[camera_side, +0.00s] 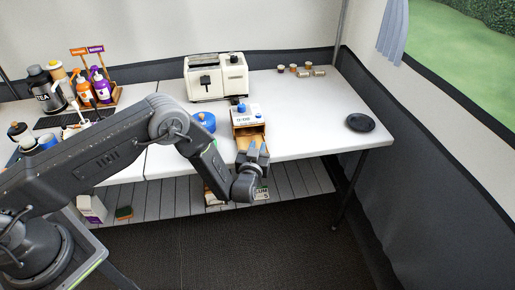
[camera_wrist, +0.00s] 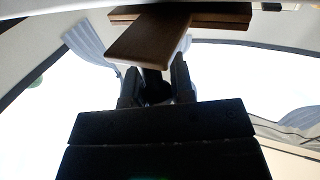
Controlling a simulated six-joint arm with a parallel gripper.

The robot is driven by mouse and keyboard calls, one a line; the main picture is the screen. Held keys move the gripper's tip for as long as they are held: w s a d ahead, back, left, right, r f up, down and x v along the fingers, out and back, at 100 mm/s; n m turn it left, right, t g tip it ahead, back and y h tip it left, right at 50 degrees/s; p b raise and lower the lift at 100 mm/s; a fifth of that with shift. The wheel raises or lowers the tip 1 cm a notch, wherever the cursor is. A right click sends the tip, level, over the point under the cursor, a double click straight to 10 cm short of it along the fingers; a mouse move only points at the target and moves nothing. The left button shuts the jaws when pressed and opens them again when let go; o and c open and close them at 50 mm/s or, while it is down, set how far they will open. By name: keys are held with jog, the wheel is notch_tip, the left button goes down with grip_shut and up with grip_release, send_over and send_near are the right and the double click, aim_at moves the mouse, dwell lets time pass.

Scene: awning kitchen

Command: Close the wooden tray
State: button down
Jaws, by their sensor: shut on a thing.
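The wooden tray (camera_side: 249,131) is a drawer in a small wooden unit and stands pulled out at its front. In the wrist view the tray (camera_wrist: 147,42) is seen from below, sticking out from the wooden body (camera_wrist: 215,17) behind it. My gripper (camera_side: 256,150) is at the tray's front, over the table's front edge. In the wrist view its two dark fingers (camera_wrist: 156,80) are at the tray's near end, shut on it. The exact contact is dark and hard to make out.
A white box with blue parts (camera_side: 246,115) sits on top of the unit. A toaster (camera_side: 217,76) stands behind, a blue-lidded container (camera_side: 203,121) to the left, and a black dish (camera_side: 360,122) to the right. The tabletop (camera_side: 315,125) between unit and dish is clear.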

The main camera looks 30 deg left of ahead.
jog(key=w+a, duration=0.3)
jog(key=shift+w+a, duration=0.3)
jog(key=c, duration=1)
grip_release()
jog(key=shift+s+d, duration=0.1)
jog(key=v, duration=1.3)
jog(key=shift+s+d, duration=0.15)
jog(key=shift+s, duration=0.15)
jog(key=shift+c, duration=0.2)
